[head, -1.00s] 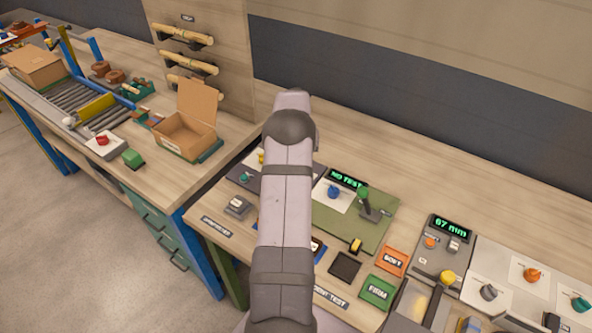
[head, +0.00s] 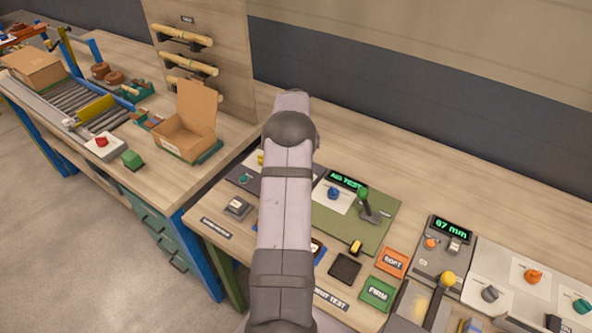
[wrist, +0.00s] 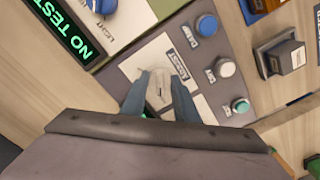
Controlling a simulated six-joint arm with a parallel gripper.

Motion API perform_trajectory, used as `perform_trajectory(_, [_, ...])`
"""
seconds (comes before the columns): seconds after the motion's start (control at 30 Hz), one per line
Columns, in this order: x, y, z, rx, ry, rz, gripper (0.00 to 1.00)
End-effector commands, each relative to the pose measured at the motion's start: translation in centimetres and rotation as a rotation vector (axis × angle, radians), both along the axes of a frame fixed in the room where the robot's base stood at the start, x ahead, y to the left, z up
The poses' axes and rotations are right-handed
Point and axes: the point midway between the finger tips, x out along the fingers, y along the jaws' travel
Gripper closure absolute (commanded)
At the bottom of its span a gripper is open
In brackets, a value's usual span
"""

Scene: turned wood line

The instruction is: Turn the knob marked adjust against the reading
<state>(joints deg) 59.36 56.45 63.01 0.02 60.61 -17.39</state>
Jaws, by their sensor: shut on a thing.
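The pale grey-white knob (wrist: 159,88) sits on a white plate (wrist: 140,67) with a dark label that appears to read ADJUST, in the wrist view. My gripper (wrist: 160,95) has its two blue-grey fingers shut on this knob, one on each side. The dark display (wrist: 62,30) at upper left shows green letters reading NO TEST. The display also shows in the head view (head: 347,181), where its letters are less clear. My arm hides the gripper and the held knob in the head view.
A blue button (wrist: 207,25), a white one (wrist: 224,68) and a teal one (wrist: 240,106) stand close right of the held knob. Another display (head: 451,227) reads 67 mm.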

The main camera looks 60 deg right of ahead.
Motion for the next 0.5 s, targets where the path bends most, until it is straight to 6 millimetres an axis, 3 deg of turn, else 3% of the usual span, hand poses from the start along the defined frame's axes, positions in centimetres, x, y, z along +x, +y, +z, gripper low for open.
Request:
perform_trajectory(0.03, [0.12,-0.16,0.23,-0.006,-0.004,0.003,0.95])
perform_trajectory(0.07, [0.12,-0.16,0.23,-0.006,-0.004,0.002,0.68])
perform_trajectory(0.13, [0.11,-0.14,0.21,-0.005,-0.003,0.002,0.54])
perform_trajectory(0.5, [0.07,-0.09,0.32,-0.003,-0.002,0.001,0.54])
